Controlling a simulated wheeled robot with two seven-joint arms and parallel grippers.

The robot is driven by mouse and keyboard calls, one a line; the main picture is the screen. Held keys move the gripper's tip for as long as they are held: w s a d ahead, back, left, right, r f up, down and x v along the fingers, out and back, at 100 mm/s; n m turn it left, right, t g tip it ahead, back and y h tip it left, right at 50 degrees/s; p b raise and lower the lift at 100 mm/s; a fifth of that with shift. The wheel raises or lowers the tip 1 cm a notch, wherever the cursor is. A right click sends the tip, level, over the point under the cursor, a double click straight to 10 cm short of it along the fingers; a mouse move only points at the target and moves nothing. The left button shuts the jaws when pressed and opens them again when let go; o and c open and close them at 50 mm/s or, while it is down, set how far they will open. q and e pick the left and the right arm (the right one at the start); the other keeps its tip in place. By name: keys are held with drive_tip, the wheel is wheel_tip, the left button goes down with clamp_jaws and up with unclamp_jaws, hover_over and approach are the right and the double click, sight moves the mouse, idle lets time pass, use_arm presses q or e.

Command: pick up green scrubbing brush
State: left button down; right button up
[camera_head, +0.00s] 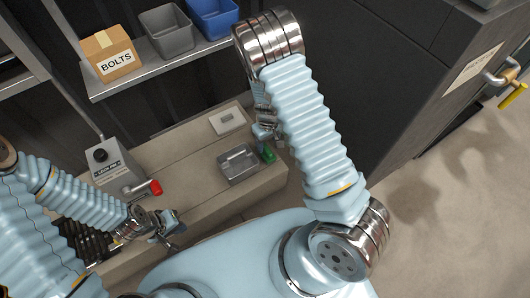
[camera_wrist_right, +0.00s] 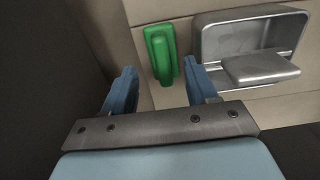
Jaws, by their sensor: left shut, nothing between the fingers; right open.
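The green scrubbing brush (camera_head: 267,153) lies on the bench, just right of a small metal tray, partly hidden by my right arm in the head view. In the right wrist view the green brush (camera_wrist_right: 161,54) lies beyond my fingertips, toward the right finger. My right gripper (camera_wrist_right: 160,76) is open and empty, pointing at the brush with its fingers on either side of the brush's near end. In the head view my right gripper (camera_head: 270,132) is mostly hidden by its own arm. My left gripper (camera_head: 170,233) is shut and empty at the lower left, away from the brush.
The metal tray (camera_head: 237,163) sits close beside the brush; it also shows in the right wrist view (camera_wrist_right: 210,45). A grey box with a red-handled lever (camera_head: 115,165) stands on the bench's left. A shelf above holds a BOLTS box (camera_head: 110,54), a grey bin (camera_head: 167,31) and a blue bin (camera_head: 212,18).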

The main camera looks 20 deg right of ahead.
sight(266, 148)
drive_tip(key=f, duration=0.3)
drive_tip(key=f+b, duration=0.1)
drive_tip(key=f, duration=0.1)
drive_tip(key=shift+a+f, duration=0.2)
drive_tip(key=shift+f, duration=0.2)
drive_tip(key=c, duration=0.9)
